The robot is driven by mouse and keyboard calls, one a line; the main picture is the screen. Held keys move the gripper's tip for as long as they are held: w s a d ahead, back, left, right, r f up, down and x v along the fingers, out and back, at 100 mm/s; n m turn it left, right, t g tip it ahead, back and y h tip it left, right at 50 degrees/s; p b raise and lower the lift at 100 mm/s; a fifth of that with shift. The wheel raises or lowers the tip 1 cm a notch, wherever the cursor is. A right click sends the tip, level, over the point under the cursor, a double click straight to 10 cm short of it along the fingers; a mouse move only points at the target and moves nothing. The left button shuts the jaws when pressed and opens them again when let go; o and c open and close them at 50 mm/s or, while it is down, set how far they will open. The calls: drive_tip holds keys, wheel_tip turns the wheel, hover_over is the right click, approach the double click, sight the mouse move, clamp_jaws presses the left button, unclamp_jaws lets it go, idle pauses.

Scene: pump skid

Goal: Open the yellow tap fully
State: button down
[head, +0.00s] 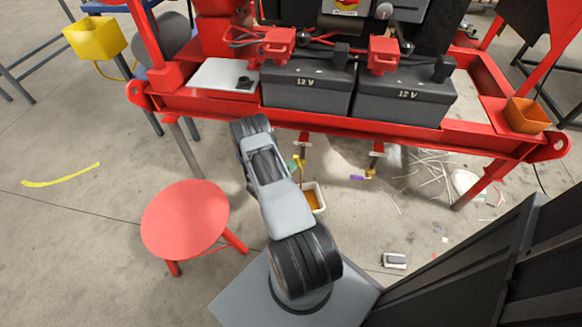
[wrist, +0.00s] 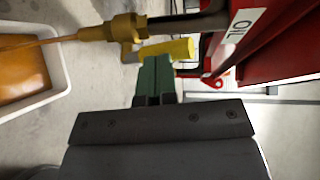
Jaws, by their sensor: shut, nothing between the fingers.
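The yellow tap (wrist: 122,28) sits on the end of a dark pipe in the wrist view. Its yellow handle (wrist: 172,49) lies nearly in line with that pipe. An amber stream (wrist: 50,39) runs from the tap to the white tray (wrist: 62,75), which holds amber liquid. My gripper (wrist: 155,68) is shut and empty, its green fingertips right at the handle's edge; I cannot tell whether they touch it. In the head view the tap (head: 299,164) shows small under the red frame, and my arm hides most of the gripper.
The red skid frame (head: 230,108) carries two black batteries (head: 305,88) above the tap. A second valve with a yellow part (head: 370,173) hangs to the right. A red stool (head: 185,218) stands at left. Debris lies under the skid. The floor at far left is mostly clear.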

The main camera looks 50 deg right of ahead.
idle(0.3)
drive_tip(key=shift+s+d+r+m+y+p, duration=0.3)
drive_tip(key=shift+s+r+m+y+p, duration=0.15)
drive_tip(key=shift+p, duration=0.3)
drive_tip(key=shift+s+d+m+t, duration=0.25)
drive_tip(key=shift+s+m+t, duration=0.1)
drive_tip(key=shift+s+t, duration=0.05)
drive_tip(key=shift+a, duration=0.1)
drive_tip(key=p+v, duration=0.2)
drive_tip(key=v, duration=1.1)
drive_tip(key=shift+a+p, duration=0.4)
drive_tip(key=shift+w+m, duration=0.1)
drive_tip(key=shift+m, duration=0.2)
